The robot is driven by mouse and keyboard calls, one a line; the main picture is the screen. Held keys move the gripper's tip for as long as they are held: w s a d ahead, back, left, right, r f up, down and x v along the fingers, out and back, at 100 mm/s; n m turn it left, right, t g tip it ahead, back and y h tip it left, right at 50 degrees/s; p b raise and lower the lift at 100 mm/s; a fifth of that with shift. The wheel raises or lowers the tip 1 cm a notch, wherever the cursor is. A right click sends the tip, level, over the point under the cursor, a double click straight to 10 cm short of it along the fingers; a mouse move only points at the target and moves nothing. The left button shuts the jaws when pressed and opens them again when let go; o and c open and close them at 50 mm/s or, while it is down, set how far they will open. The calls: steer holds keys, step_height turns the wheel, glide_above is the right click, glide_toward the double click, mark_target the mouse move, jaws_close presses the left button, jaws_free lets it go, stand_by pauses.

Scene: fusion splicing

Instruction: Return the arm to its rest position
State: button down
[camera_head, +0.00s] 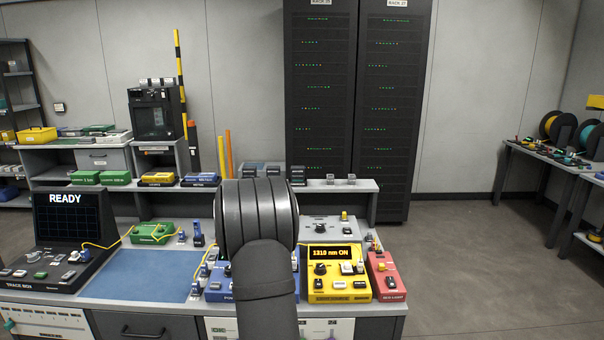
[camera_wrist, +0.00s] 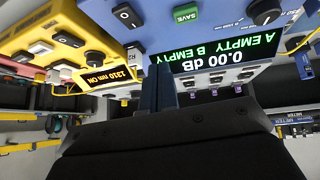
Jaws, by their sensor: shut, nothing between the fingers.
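My arm rises at the front centre of the head view and covers the middle of the bench (camera_head: 150,302). My gripper is hidden behind it there. In the wrist view my gripper (camera_wrist: 160,75) shows as a dark body with narrow fingers, shut and empty. Its fingers are in front of a blue meter (camera_wrist: 205,25) whose display reads 0.00 dB, A EMPTY, B EMPTY. I cannot tell whether the fingers touch anything.
A red box (camera_head: 385,278) stands at the bench's right end. A blue mat (camera_head: 150,275) lies clear to the left, beside a black trace box (camera_head: 60,235) showing READY. A green box (camera_head: 152,232) with a yellow fibre stands behind the mat. Open floor lies right.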

mark_target(320, 267)
steer(key=w+d+f, duration=0.2)
steer(key=d, duration=0.3)
steer(key=w+d+f+g+y, duration=0.1)
steer(key=w+d+f, duration=0.1)
steer(key=d, duration=0.4)
steer(key=w+d+f+g, duration=0.1)
steer(key=w+d+f, duration=0.1)
steer(key=d, duration=0.4)
steer(key=shift+w+d+f, duration=0.1)
steer(key=shift+w+f, duration=0.05)
steer(key=shift+w, duration=0.75)
steer(key=shift+w+r, duration=0.1)
steer(key=shift+r, duration=0.1)
steer(key=shift+f, duration=0.1)
steer(key=shift+s+a, duration=0.2)
steer(key=shift+a, duration=0.15)
steer(key=s+a+r+t, duration=0.1)
steer(key=s+a+r, duration=0.2)
steer(key=a, duration=0.5)
steer(key=s+a+r+t+h, duration=0.1)
steer(key=s+a+r, duration=0.2)
steer(key=a, duration=0.5)
steer(key=shift+s+a, duration=0.3)
steer(key=shift+s, duration=0.6)
